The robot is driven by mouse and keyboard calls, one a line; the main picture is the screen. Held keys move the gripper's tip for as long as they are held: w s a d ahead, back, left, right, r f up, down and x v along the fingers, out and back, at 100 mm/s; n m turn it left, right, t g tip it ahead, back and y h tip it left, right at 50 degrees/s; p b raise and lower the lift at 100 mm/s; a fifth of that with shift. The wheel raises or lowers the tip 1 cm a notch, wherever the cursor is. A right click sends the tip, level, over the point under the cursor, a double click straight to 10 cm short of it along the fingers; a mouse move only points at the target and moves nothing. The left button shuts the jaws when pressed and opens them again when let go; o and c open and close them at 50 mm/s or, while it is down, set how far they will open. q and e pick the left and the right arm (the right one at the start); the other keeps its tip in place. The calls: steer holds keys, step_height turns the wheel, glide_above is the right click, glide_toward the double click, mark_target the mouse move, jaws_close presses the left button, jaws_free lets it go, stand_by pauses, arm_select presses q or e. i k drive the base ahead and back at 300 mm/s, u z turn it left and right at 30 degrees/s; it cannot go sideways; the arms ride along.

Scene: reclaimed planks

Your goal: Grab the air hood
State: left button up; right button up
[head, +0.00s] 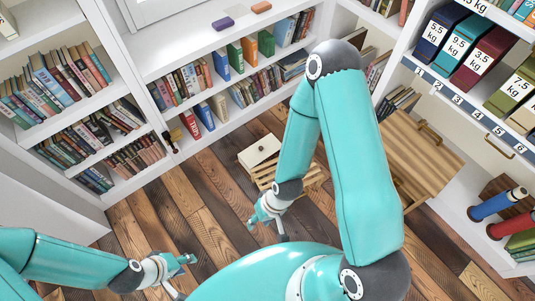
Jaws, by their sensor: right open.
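I cannot make out an air hood in the head view. My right gripper (267,229) hangs over the wooden floor just in front of a low slatted wooden rack; it is open, with nothing between its fingers. My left gripper (184,274) is at the lower left over the floor. Its fingers look spread and empty. My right arm covers part of the middle of the view, and what lies behind it is hidden.
White bookshelves (130,83) line the left and back. A slatted rack (308,178) carries a pale box (259,151). A wooden cabinet (425,150) stands right of my arm. Weight-labelled binders (483,57) fill the right shelf. Floor (190,205) is clear at centre left.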

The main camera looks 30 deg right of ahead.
mark_target(265, 147)
steer(key=u, duration=0.1)
steer(key=i, duration=0.9)
